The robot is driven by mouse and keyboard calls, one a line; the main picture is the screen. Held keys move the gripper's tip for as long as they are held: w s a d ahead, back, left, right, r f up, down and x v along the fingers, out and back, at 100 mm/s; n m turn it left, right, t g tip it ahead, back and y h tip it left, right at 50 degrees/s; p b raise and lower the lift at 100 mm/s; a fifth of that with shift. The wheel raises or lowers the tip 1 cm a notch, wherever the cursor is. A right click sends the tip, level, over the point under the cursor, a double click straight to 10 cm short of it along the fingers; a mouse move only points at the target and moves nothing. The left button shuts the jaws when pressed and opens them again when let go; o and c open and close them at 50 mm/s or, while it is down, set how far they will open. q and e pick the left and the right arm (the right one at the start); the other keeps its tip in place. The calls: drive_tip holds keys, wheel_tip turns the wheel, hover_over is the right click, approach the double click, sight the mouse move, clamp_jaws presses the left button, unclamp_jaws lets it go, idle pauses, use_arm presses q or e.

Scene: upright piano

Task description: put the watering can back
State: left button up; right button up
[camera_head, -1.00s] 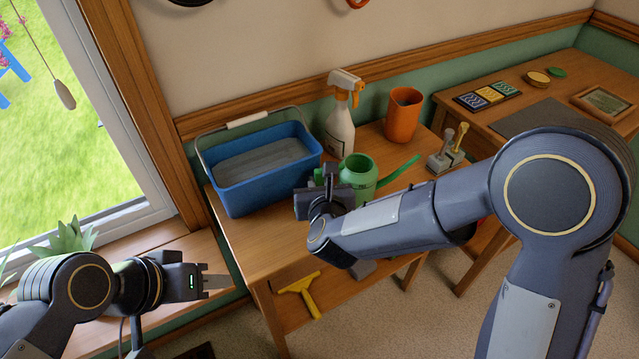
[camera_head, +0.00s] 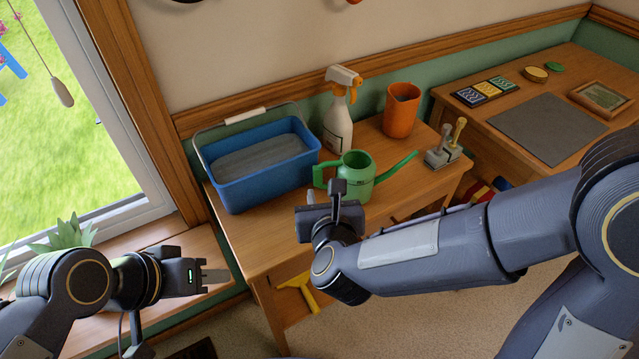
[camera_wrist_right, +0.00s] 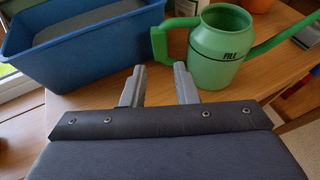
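The green watering can (camera_head: 357,176) stands upright on the wooden table (camera_head: 270,238), its handle to the left and its spout to the right. It also shows in the right wrist view (camera_wrist_right: 222,45), with a "FILL" mark on its side. My right gripper (camera_head: 325,191) is in front of the can, apart from it. In the right wrist view its two fingers (camera_wrist_right: 158,85) are spread with nothing between them, just short of the handle.
A blue bucket (camera_head: 222,193) stands left of the can. A spray bottle (camera_head: 338,125) and an orange pot (camera_head: 402,112) stand behind it. A small holder with hand tools (camera_head: 443,158) is at the right. A yellow squeegee (camera_head: 300,290) lies below the tabletop.

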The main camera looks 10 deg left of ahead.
drive_tip(key=v, duration=0.3)
drive_tip(key=shift+s+d+r, duration=0.1)
drive_tip(key=shift+s+r, duration=0.05)
drive_tip(key=shift+s, duration=0.2)
drive_tip(key=shift+w, duration=0.1)
drive_tip(key=s+d+r+n+g+y, duration=0.1)
drive_tip(key=d+r+n+y, duration=0.15)
drive_tip(key=d+n, duration=0.4)
drive_tip(key=d+r+n+g+y, duration=0.2)
drive_tip(key=d+r+n, duration=0.1)
drive_tip(key=n, duration=0.7)
drive_tip(key=s+d+f+n+g+h, duration=0.2)
drive_tip(key=s+d+n, duration=0.5)
drive_tip(key=s+d+f+n+g+h, duration=0.2)
drive_tip(key=s+d+f+n, duration=0.1)
drive_tip(key=s+d+n, duration=0.4)
drive_tip(key=shift+f+n+g, duration=0.3)
drive_tip(key=shift+n, duration=0.25)
drive_tip(key=shift+s+r, duration=0.1)
drive_tip(key=shift+r, duration=0.05)
